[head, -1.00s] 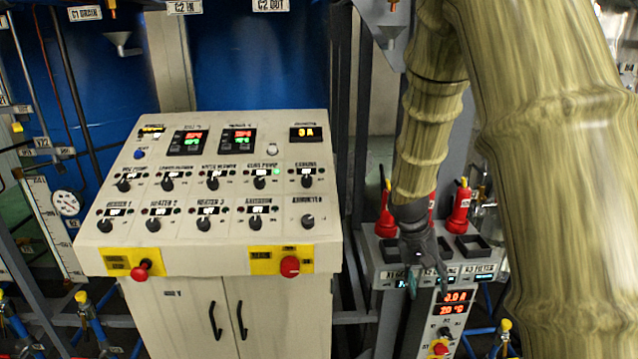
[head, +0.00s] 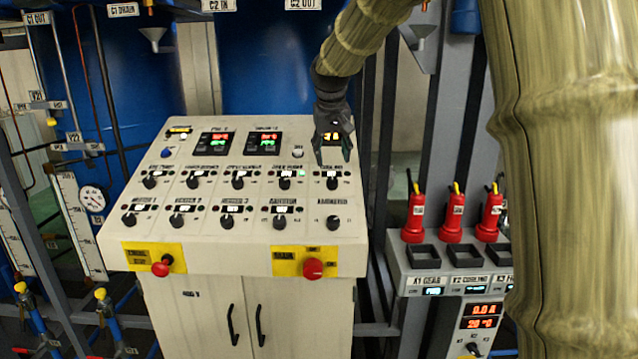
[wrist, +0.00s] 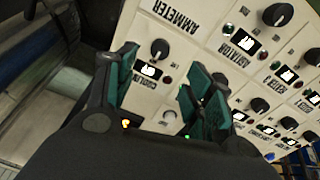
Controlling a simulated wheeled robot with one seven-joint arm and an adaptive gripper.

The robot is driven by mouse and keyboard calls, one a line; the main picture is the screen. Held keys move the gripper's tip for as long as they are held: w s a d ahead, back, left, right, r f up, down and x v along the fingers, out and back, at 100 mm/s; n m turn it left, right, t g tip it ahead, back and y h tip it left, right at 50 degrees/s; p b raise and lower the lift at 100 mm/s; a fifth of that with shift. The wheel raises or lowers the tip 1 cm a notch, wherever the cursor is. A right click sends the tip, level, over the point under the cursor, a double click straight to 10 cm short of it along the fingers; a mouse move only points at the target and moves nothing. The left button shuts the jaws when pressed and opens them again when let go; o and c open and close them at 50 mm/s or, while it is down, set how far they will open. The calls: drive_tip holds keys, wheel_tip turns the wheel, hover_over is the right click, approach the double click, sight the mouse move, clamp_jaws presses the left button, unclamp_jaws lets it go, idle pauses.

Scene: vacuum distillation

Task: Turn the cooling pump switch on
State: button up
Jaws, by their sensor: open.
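The cooling switch is a black rotary knob (head: 332,183) at the right end of the panel's upper row. It also shows in the wrist view (wrist: 160,48), with a small lit display beside it; which way it points is hard to tell. My gripper (head: 333,161) is open and empty, with its fingers pointing down just above this knob and its label. In the wrist view my gripper (wrist: 162,61) has its green fingertips to either side of the knob's display. I cannot tell whether either finger touches the panel.
The sloped white control panel (head: 110,236) has several other knobs, including the ammeter knob (head: 333,222) just below. Red stop buttons (head: 313,268) sit at its front. A grey box (head: 398,262) with red bottles (head: 452,218) stands at the right.

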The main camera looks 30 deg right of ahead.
sight(332, 180)
drive_tip(key=p+x, duration=0.3)
drive_tip(key=x, duration=0.7)
drive_tip(key=shift+w+f, duration=0.1)
drive_tip(key=shift+f, duration=0.15)
drive_tip(key=shift+c, duration=0.4)
drive_tip(key=c, duration=1)
